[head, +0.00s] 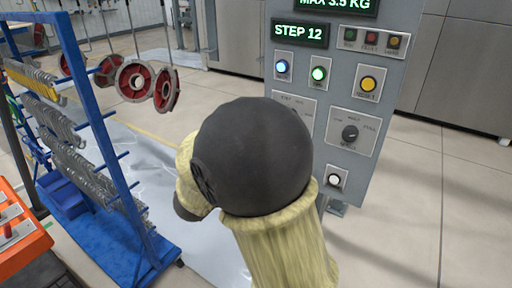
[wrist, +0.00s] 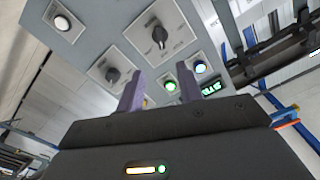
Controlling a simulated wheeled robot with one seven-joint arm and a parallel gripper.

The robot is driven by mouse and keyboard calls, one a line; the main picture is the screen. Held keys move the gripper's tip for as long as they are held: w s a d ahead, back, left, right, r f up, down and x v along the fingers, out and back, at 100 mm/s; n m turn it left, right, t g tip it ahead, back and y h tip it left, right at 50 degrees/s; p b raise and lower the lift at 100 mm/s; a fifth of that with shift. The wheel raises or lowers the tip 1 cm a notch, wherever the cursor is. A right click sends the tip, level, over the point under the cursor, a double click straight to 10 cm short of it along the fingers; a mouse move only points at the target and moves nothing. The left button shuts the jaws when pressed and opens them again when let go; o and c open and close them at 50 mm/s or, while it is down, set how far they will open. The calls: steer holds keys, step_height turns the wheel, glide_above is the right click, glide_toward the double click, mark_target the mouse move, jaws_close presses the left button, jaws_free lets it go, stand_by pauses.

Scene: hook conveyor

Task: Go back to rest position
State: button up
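My gripper (wrist: 160,95) shows in the wrist view with its two purple-grey fingers apart and nothing between them. It is in front of the grey control panel (wrist: 90,45); I cannot tell whether it touches it. In the head view my own arm hides the gripper and part of the control panel (head: 398,75). The panel carries a green lit button (head: 319,74), a blue-white lit button (head: 282,67), a yellow button (head: 368,84), a black knob (head: 350,133) and a white button (head: 334,180). Its display reads STEP 12 (head: 300,32).
A blue rack (head: 85,90) with rows of metal hooks stands at the left. Red round parts (head: 135,81) hang behind it. An orange box (head: 18,232) is at the lower left edge. Grey cabinets (head: 462,75) stand behind the panel. The floor at right (head: 450,220) is clear.

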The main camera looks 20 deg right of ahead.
stand_by(0.3)
steer(key=a+f+n+y+p, duration=0.2)
steer(key=a+f+n+y, duration=0.4)
steer(key=n+y, duration=0.5)
steer(key=s+d+f+n+g+y+p, duration=0.1)
steer(key=s+f+g, duration=0.3)
steer(key=s, duration=0.4)
steer(key=s+d+f+n+g+y+p, duration=0.1)
steer(key=s+f+n+g+y, duration=0.1)
steer(key=s, duration=0.6)
steer(key=shift+d+f+n+g, duration=0.3)
steer(key=shift+f+n+g, duration=0.5)
steer(key=shift+g, duration=0.4)
steer(key=shift+d, duration=0.1)
